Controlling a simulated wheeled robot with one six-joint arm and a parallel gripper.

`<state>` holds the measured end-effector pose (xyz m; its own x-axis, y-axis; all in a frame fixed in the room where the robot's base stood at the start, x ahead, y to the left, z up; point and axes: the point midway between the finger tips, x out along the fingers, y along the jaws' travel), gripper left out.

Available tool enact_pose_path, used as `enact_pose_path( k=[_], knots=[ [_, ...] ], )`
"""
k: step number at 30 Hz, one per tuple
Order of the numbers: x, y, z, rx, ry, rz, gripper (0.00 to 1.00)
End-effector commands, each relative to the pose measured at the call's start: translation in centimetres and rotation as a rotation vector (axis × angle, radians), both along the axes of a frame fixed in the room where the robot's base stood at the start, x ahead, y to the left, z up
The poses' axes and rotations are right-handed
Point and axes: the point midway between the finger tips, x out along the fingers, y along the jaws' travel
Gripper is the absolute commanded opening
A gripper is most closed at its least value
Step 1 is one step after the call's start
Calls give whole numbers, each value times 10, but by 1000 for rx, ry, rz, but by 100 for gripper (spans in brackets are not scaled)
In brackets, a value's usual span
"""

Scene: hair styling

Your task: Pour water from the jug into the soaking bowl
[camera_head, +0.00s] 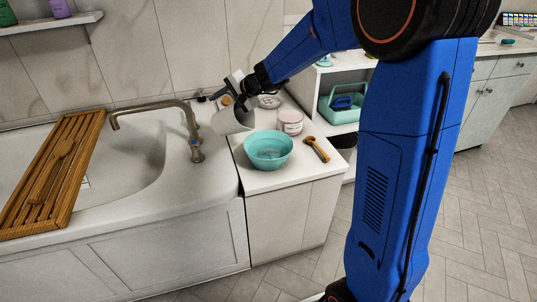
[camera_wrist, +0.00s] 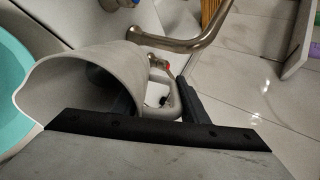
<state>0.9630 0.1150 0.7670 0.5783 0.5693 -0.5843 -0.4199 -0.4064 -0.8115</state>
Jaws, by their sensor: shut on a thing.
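The jug (camera_head: 227,122) is pale grey and held tilted above the counter, behind and left of the soaking bowl. My gripper (camera_head: 240,92) is shut on it. In the wrist view, the jug (camera_wrist: 75,88) lies with its wide mouth toward the left, and dark fingers of my gripper (camera_wrist: 165,100) are at its handle. The soaking bowl (camera_head: 268,163) is turquoise and stands upright on the white counter. Part of its rim shows at the left edge of the wrist view (camera_wrist: 12,95), close to the jug's mouth. No water stream is visible, and the jug's inside is hidden in the head view.
A pink-white jar (camera_head: 290,122) and a wooden-handled brush (camera_head: 317,149) lie near the bowl on the counter (camera_head: 272,183). A bronze faucet (camera_head: 193,135) stands left, by a tub with a wooden rack (camera_head: 50,175). A shelf with a teal caddy (camera_head: 341,107) is right.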

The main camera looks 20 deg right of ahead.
Motion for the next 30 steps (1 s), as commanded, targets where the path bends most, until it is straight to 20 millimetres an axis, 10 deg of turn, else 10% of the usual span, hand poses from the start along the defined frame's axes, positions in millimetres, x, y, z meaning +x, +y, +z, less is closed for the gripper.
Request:
enact_pose_path(
  k=[30],
  knots=[
    [9, 7, -49, -254, 256, 0, 0]
  ],
)
